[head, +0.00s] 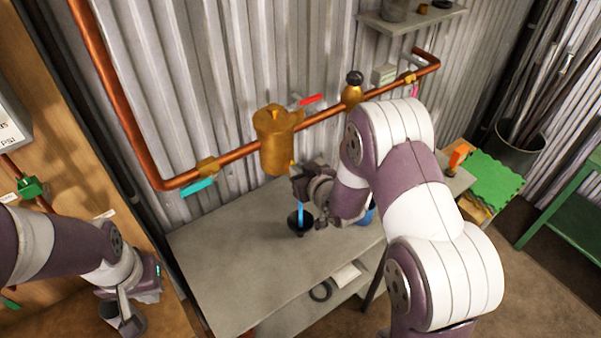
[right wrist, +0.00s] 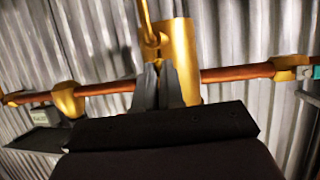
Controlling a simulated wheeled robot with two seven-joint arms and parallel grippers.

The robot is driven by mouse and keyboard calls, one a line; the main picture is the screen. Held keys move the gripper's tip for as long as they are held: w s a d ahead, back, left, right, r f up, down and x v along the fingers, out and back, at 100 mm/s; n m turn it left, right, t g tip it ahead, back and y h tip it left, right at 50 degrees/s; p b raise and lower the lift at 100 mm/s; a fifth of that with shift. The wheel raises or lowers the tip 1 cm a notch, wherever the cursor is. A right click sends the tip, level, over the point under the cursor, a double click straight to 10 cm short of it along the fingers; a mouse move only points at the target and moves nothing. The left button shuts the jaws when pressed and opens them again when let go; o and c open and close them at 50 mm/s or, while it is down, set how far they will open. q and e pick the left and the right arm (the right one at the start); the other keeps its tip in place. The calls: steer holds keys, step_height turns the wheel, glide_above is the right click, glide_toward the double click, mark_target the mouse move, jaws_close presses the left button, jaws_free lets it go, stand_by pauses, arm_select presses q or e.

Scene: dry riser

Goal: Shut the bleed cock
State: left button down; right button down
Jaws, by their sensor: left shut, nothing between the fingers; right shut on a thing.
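A brass strainer-like body (head: 276,140) hangs on the copper pipe against the corrugated wall. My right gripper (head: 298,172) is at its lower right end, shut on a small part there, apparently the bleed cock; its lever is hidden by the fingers. In the right wrist view the closed fingertips (right wrist: 157,68) meet a brass fitting (right wrist: 149,30) beside the brass body (right wrist: 182,45). A thin blue stream or rod (head: 300,214) runs below the gripper to a black funnel (head: 300,226) at the bench. My left gripper (head: 128,325) is shut and empty, low at the left.
The copper pipe (head: 237,154) carries a teal-handled valve (head: 198,187) and a red handle (head: 310,100). A brass bottle-shaped fitting (head: 352,92) stands further right. The grey bench (head: 225,260) is mostly clear. A shelf (head: 412,20) juts from the wall.

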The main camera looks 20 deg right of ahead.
steer(key=a+m+g+h, duration=0.1)
steer(key=m+g+h, duration=0.1)
steer(key=m+h, duration=0.3)
steer(key=w+a+m+g+h, duration=0.1)
steer(key=m+g+h, duration=0.1)
steer(key=m+h, duration=0.2)
steer(key=a+m+g+h, duration=0.1)
steer(key=m+g+h, duration=0.1)
steer(key=m+h, duration=0.3)
steer(key=shift+w+m+g+h, duration=0.25)
steer(key=shift+m+g+h, duration=0.05)
steer(key=shift+g, duration=0.1)
steer(key=shift+w+a+m+g+h+b, duration=0.15)
steer(key=shift+m+g+h+b, duration=0.2)
steer(key=shift+m+g, duration=0.45)
steer(key=shift+r, duration=0.15)
steer(key=c, duration=1.4)
jaws_free()
steer(key=shift+o, duration=0.8)
